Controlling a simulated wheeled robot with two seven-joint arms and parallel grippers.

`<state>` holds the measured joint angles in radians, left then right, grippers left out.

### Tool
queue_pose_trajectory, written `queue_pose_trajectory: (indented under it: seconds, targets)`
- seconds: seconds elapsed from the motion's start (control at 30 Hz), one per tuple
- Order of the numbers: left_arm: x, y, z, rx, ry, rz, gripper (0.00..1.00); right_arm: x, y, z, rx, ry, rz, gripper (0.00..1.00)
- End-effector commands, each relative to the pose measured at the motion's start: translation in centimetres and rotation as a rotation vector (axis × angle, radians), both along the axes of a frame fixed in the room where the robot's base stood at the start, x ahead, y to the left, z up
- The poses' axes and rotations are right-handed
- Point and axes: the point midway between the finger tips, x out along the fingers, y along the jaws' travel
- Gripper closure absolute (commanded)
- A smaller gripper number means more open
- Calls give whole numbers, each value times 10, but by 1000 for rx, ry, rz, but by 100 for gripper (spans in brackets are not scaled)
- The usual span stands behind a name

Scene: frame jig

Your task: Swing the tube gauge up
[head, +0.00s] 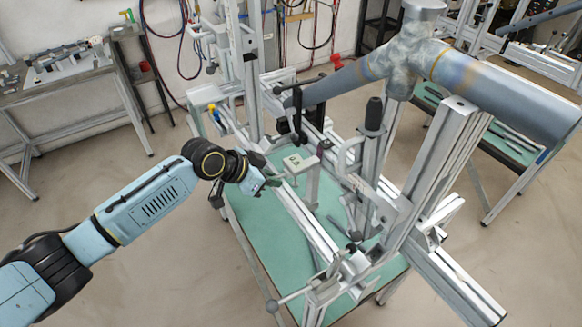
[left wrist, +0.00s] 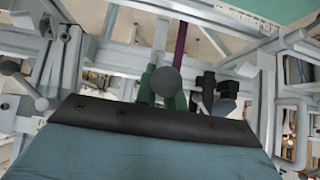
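My left gripper (head: 268,183) reaches in from the left to the near-left side of the metal frame jig (head: 312,230). Its fingers are small and partly hidden, so I cannot tell whether they are open or touch anything. Just right of it is a small block with a pale top (head: 297,163) on the jig; I cannot tell for sure whether this belongs to the tube gauge. In the left wrist view, a round grey knob (left wrist: 166,82) with green parts beside it stands just beyond the gripper's dark edge, with a purple rod (left wrist: 180,42) behind. My right gripper is not in view.
A thick grey tube (head: 510,95) with a mottled joint lies across the jig's upper right. Upright posts, clamps and a black-topped post (head: 374,115) crowd the middle. A green tabletop (head: 255,235) lies below. A side bench (head: 60,85) stands at the left; floor between is clear.

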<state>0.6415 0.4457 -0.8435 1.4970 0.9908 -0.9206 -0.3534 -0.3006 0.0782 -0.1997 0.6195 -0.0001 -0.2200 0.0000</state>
Motion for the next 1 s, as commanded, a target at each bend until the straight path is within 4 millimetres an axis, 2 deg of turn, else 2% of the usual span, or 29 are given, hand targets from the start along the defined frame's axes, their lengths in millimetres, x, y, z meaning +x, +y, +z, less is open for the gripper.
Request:
queue_pose_trajectory:
  seconds: [0.07, 0.27, 0.63, 1.0]
  targets:
    - [0, 0, 0, 0, 0, 0, 100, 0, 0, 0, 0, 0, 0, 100]
    - [0, 0, 1, 0, 0, 0, 100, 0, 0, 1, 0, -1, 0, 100]
    - [3, -3, 26, -3, -4, 0, 100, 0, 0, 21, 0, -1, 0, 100]
    - [3, -4, 27, -5, -6, 1, 100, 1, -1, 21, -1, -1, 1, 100]
